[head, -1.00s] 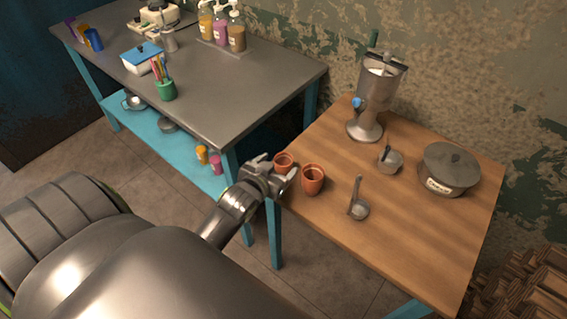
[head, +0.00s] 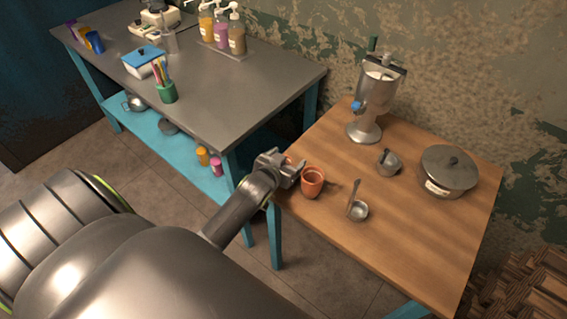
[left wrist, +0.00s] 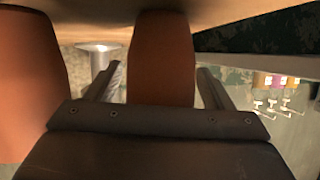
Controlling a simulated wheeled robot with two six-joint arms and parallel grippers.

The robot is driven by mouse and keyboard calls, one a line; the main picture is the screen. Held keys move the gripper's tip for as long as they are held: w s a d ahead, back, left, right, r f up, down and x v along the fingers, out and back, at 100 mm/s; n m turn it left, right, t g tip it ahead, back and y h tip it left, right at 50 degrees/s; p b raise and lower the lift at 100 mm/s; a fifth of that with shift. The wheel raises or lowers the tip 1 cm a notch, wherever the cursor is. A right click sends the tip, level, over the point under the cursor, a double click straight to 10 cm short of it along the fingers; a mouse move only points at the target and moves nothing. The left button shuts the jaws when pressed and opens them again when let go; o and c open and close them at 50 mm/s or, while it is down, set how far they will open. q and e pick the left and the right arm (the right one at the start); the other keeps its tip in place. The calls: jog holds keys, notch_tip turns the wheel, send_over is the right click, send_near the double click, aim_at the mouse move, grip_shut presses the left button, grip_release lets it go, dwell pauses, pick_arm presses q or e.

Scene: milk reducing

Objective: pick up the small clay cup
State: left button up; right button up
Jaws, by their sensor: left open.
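The small clay cup (head: 288,161) is mostly hidden behind my left gripper (head: 290,170) at the left edge of the wooden table. In the left wrist view the small clay cup (left wrist: 161,60) stands between the two fingers of the open left gripper (left wrist: 157,82), with a gap to each finger. That view appears upside down, with the tabletop at the top. A larger clay cup (head: 312,182) stands just right of the gripper. It also fills the left side of the wrist view (left wrist: 30,75). My right gripper is not in view.
The wooden table (head: 420,235) also holds a small ladle or pan (head: 357,209), a small metal pot (head: 389,162), a metal dispenser (head: 371,105) and a lidded pot (head: 447,172). A grey-topped counter (head: 230,90) stands to the left. The table's front right is clear.

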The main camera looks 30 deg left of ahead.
pick_arm(q)
jog(key=c, duration=1.1)
jog(key=shift+o, duration=0.2)
